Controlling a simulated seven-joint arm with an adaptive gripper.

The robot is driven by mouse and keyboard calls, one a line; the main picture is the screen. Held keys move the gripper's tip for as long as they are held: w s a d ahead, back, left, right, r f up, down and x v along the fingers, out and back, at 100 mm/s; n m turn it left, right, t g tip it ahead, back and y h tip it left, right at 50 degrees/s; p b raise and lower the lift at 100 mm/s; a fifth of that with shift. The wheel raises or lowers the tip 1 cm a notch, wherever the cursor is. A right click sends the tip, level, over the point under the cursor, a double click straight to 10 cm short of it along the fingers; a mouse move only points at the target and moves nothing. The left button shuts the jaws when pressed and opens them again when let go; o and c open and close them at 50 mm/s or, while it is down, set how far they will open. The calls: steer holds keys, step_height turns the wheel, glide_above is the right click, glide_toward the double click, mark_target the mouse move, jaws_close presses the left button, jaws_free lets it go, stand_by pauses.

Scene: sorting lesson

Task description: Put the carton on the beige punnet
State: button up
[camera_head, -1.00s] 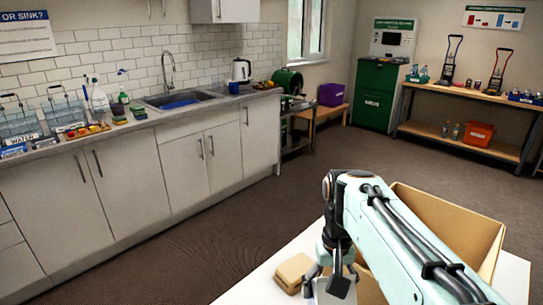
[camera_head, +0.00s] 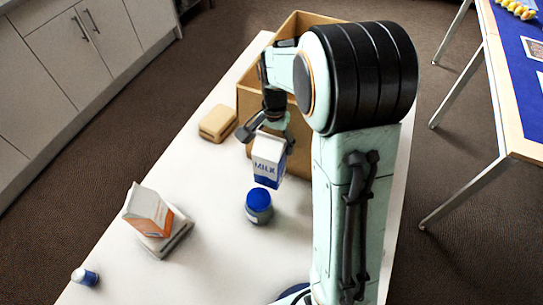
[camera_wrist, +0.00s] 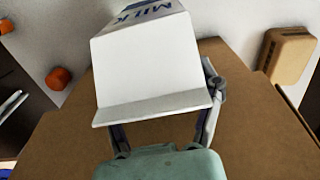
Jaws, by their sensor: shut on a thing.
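A white and blue milk carton (camera_head: 268,160) hangs upright or nearly so from my gripper (camera_head: 266,130), which is shut on its top. In the wrist view the carton (camera_wrist: 150,68) fills the upper middle, between the fingers. The beige punnet (camera_head: 217,124) lies on the white table, left of the carton in the head view and apart from it. It shows at the upper right of the wrist view (camera_wrist: 290,55). It looks like a low rounded block; nothing lies on it. Whether the carton's base clears the table is hard to tell.
A tall open cardboard box (camera_head: 290,28) stands behind my gripper, partly hidden by my arm. A blue-lidded jar (camera_head: 259,206) stands just below the carton in the picture. An orange and white box (camera_head: 148,212) leans on a grey item at left. The white table (camera_head: 200,265) has clear room between.

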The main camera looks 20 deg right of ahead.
step_height(320, 180, down, 8)
steer(key=shift+r, duration=0.1)
stand_by(0.4)
steer(key=o, duration=0.8)
steer(key=shift+o, duration=0.2)
